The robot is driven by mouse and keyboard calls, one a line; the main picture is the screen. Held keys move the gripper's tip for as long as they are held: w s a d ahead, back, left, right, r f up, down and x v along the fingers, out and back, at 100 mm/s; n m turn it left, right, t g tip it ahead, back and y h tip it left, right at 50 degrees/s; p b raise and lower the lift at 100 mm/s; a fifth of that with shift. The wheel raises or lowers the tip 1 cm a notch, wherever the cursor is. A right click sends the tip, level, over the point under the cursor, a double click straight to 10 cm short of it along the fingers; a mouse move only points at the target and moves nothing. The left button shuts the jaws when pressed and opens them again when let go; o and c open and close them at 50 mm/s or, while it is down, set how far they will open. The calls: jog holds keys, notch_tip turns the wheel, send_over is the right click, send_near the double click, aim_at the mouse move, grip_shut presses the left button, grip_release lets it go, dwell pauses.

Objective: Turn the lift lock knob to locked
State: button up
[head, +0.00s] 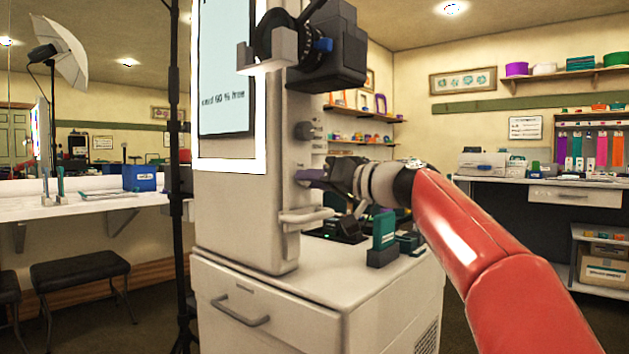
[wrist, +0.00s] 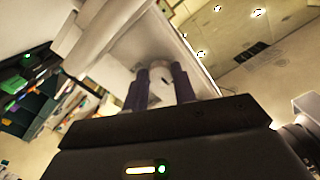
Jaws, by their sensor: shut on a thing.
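The booth's white column (head: 232,210) stands on a cabinet, with a lit screen on its front. My gripper (head: 308,176) reaches in from the right at the column's right side, above a pale handle. In the wrist view, my gripper's two dark purple fingers (wrist: 160,82) stand on either side of a pale round knob (wrist: 160,92) with a small dark mark, and are shut on it. In the head view this knob is hidden behind my fingers. No locked or unlocked label is readable, so its setting cannot be told.
A dark grey knob (head: 307,130) sticks out just above my gripper, and a black camera unit (head: 325,60) sits higher. The handle (head: 307,216) is just below. A green and black item (head: 383,238) stands on the cabinet top (head: 335,280) below my wrist.

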jog(key=m, duration=0.4)
jog(key=shift+m+p, duration=0.3)
jog(key=shift+m, duration=0.1)
jog(key=m+p, duration=0.1)
jog(key=m, duration=0.3)
jog(key=shift+m, duration=0.3)
jog(key=m+p, duration=0.1)
jog(key=m, duration=0.3)
jog(key=shift+r+m+p, duration=0.1)
jog(key=shift+m+p, duration=0.25)
jog(key=shift+m, duration=0.05)
jog(key=shift+m+t+p, duration=0.4)
jog(key=shift+m+p, duration=0.4)
jog(key=shift+m, duration=1.2)
jog(key=o, duration=1)
